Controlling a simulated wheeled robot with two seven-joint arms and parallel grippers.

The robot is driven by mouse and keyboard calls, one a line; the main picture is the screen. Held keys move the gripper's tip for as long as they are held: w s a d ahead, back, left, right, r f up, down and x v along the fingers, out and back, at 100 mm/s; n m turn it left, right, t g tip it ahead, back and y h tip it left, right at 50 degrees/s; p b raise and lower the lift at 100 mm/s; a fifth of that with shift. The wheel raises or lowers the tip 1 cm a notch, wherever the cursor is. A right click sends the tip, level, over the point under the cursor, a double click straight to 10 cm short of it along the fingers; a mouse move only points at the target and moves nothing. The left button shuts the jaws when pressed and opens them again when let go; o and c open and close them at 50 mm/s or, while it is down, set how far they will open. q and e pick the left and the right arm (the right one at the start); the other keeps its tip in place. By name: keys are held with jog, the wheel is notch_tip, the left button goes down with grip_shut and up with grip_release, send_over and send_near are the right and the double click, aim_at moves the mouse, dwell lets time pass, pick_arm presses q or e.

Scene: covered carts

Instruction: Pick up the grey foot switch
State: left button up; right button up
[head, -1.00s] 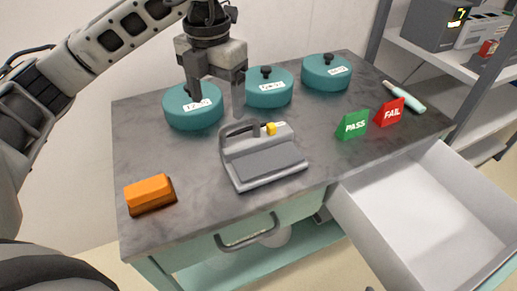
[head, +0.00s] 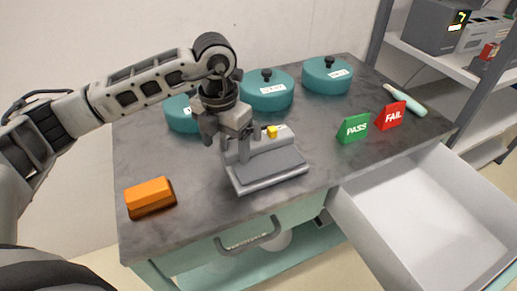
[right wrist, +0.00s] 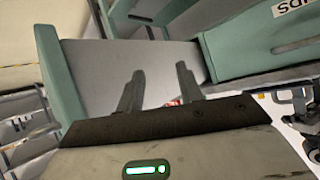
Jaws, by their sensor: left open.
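The grey foot switch (head: 270,168) lies on the dark cart top, its wide pedal toward the front edge and a yellow part (head: 272,131) at its back. My left gripper (head: 234,157) is open, pointing down at the left end of the foot switch's handle. The gripper hides part of that handle; I cannot tell whether the fingers touch it. My right gripper (right wrist: 160,72) shows in the right wrist view with its two fingers apart and nothing held between them.
Teal lidded pots (head: 267,91) stand along the back. An orange block (head: 150,196) lies at the front left. Green PASS (head: 353,128) and red FAIL (head: 390,115) signs stand at the right. A white drawer (head: 425,210) is open at the front right.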

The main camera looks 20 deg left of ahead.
pick_arm(q)
jog(key=c, duration=1.5)
pick_arm(e)
jog(key=shift+w+r, duration=0.3)
pick_arm(q)
jog(key=shift+w+r, duration=0.1)
